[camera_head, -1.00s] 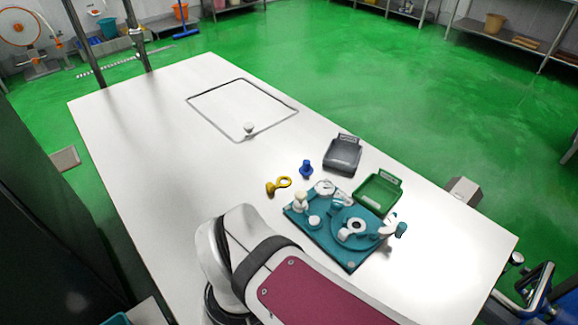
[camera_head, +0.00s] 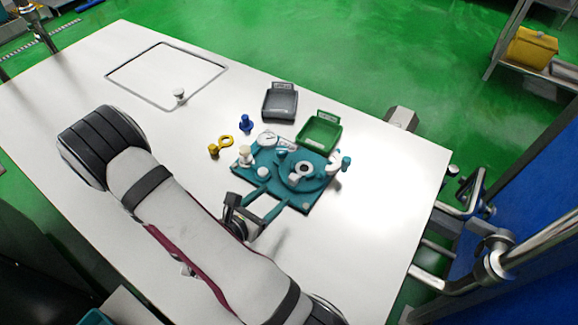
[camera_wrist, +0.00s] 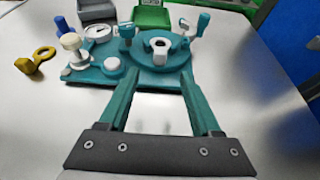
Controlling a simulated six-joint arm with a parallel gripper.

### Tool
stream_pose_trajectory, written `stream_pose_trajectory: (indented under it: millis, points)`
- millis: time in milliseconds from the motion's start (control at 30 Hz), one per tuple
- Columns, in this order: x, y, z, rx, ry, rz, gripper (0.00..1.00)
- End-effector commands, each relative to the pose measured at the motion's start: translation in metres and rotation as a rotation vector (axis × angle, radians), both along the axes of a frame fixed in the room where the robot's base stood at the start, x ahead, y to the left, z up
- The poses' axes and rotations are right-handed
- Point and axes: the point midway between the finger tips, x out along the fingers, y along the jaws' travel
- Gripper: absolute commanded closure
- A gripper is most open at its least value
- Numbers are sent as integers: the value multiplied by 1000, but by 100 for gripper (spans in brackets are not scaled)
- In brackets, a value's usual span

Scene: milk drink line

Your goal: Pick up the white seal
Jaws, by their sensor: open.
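The teal fixture board (camera_head: 322,197) lies on the white table and also shows in the wrist view (camera_wrist: 88,77). On its round teal housing is a white ring-like part (camera_head: 304,170) around a dark hole, with a pale block at its near side (camera_wrist: 160,47). A low white round cap (camera_head: 264,172) sits at the board's near left, also in the wrist view (camera_wrist: 114,65). A white-topped knob (camera_head: 246,152) stands beside it. I cannot tell for sure which is the white seal. My gripper (camera_head: 275,195) is open and empty at the board's near edge; its teal fingers point at the housing (camera_wrist: 158,78).
A white knob (camera_head: 179,95) stands at the outlined rectangle's edge. The table's right side is clear.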

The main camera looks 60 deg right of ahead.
Motion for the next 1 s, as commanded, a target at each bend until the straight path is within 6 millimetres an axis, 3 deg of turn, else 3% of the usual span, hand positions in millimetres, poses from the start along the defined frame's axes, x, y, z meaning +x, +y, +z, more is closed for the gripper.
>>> stream_pose_trajectory:
  millis: [100,267,467,733,767,1000]
  points:
    - [-1,-27,-11,0,-1,-8,35]
    - [-1,-46,-18,0,-3,-6,35]
    - [-2,-83,-31,0,-4,-6,35]
    - [0,-91,-34,-1,-4,-1,35]
    - [0,-91,-34,-1,-4,-1,37]
    - [0,-91,-34,-1,-4,-2,80]
